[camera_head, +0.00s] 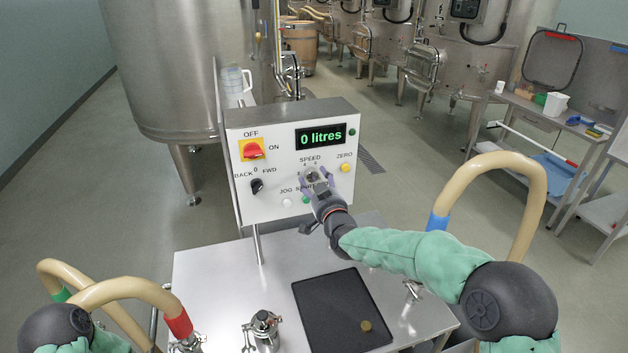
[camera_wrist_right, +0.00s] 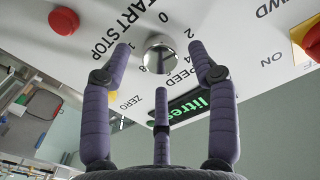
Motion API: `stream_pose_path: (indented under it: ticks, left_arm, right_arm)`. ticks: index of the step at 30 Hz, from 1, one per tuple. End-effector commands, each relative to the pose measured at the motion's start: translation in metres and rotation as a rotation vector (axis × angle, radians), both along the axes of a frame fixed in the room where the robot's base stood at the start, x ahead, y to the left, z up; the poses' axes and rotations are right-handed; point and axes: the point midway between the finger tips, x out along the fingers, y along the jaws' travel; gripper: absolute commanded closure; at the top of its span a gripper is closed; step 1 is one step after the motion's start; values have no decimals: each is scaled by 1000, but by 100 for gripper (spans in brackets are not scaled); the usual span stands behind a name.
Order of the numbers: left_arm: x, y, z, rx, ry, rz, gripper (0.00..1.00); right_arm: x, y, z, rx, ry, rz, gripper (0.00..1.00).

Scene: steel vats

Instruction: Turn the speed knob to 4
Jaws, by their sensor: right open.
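The speed knob (camera_head: 311,174) is a small round silver knob on the white control panel (camera_head: 270,206), under the word SPEED. In the right wrist view the knob (camera_wrist_right: 160,56) sits between my right gripper's (camera_wrist_right: 159,46) spread fingers, with a clear gap on each side. Numbers ring the knob; its pointer cannot be made out. In the head view my right gripper (camera_head: 317,179) is open in front of the panel and partly covers the knob and the labels below it. The display (camera_head: 320,136) reads "0 litres". My left gripper is out of view.
A red and yellow OFF/ON switch (camera_head: 253,150), a black BACK/FWD selector (camera_head: 257,186) and a yellow ZERO button (camera_head: 345,168) are on the same panel. A steel table (camera_head: 225,275) with a black tray (camera_head: 318,306) and a metal fitting (camera_head: 263,327) lies below.

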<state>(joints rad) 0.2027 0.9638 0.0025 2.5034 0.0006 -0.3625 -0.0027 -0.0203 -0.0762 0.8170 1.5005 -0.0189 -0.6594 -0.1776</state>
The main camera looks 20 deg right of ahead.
Motion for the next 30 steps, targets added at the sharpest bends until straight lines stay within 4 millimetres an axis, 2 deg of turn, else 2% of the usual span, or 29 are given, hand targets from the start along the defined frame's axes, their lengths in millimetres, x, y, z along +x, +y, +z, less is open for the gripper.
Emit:
stream_pose_path:
  ticks: [6, 17, 21, 23, 30]
  left_arm:
    - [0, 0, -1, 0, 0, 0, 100]
    - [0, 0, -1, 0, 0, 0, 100]
    - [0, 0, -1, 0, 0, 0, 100]
    - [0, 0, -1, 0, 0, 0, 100]
    - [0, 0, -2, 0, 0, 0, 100]
  right_arm:
    - [16, 1, 0, 0, 1, 0, 40]
    - [19, 1, 0, 0, 0, 0, 40]
    - [19, 1, 0, 0, 0, 0, 80]
    - [19, 1, 0, 0, 0, 0, 96]
    - [19, 1, 0, 6, -1, 0, 96]
